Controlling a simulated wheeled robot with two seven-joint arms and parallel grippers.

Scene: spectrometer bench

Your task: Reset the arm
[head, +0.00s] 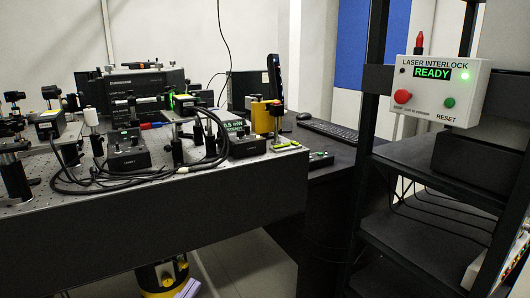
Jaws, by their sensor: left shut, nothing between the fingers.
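My left gripper (187,289) seems to be the small pale shape at the bottom edge, left of centre. Only a little of it shows; it looks shut and empty, low in front of the bench and apart from everything on it. My right gripper is not in view. The white laser interlock box (437,90) is at the upper right, well away from my left gripper. Its display (433,72) reads READY in green. It has a red button (402,97), a green button (449,102) above the word RESET, and a lit green lamp (465,75).
The optical bench (215,210) at left carries mounts, cables and instruments. A yellow and black object (160,276) stands below it. A keyboard (337,130) lies on the dark desk behind. A black shelf rack (420,232) stands at right. Pale floor shows below the bench.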

